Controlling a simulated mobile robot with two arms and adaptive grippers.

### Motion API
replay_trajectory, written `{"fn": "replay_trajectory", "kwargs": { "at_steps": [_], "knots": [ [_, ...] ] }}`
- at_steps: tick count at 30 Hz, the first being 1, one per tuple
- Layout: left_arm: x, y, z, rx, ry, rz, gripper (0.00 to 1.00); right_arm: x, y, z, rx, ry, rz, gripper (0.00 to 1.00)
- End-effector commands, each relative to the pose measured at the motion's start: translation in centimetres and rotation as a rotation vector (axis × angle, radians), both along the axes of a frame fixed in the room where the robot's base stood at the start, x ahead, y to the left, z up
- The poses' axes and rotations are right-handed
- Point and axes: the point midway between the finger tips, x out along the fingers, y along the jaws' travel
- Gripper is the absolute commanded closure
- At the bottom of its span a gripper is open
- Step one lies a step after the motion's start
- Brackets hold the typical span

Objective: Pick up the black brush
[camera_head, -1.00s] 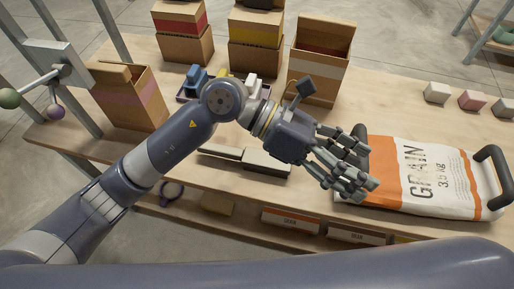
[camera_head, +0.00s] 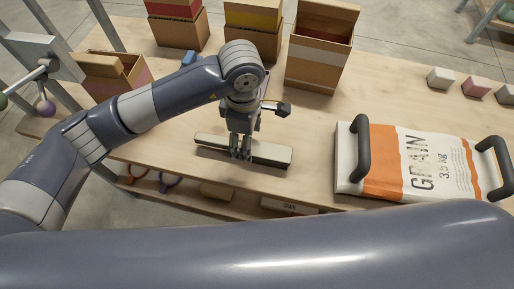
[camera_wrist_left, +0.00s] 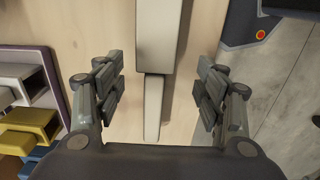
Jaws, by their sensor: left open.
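The brush (camera_head: 270,153) lies flat on the wooden table near its front edge, with a pale grey-beige top and dark sides. In the head view its narrow part points left and its wider block lies to the right. It also shows in the left wrist view (camera_wrist_left: 160,40), running between the fingers. My left gripper (camera_head: 241,156) points down over the middle of the brush and hides part of it. In the wrist view the left gripper (camera_wrist_left: 158,92) is open, with fingers apart on both sides of the brush. I cannot tell its exact height above it. My right gripper is out of view.
A grain bag (camera_head: 400,165) with black handles lies on the right. Cardboard boxes (camera_head: 318,50) stand along the back and left. Small blocks (camera_head: 476,86) sit at the back right. A tray of coloured blocks (camera_wrist_left: 30,95) is beside the gripper.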

Motion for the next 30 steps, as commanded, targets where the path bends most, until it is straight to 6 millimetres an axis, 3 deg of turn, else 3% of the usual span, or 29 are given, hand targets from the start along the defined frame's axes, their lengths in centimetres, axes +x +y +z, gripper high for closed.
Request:
{"fn": "replay_trajectory", "kwargs": {
  "at_steps": [7,12,20,27,30],
  "knots": [
    [0.4,-0.1,-2.9,0.001,0.007,0.002,0.35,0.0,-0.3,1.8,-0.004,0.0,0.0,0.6],
    [0.5,-0.2,-4.9,0.0,0.003,0.001,0.35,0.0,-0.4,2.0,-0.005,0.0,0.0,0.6],
    [0.5,-0.2,-5.3,-0.002,0.002,0.0,0.35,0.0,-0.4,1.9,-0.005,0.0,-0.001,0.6],
    [0.5,-0.2,-5.2,-0.002,0.002,0.0,0.89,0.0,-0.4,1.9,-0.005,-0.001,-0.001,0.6],
    [0.6,-0.2,-5.2,-0.002,0.001,0.0,0.9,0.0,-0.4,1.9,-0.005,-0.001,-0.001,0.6]
  ]
}}
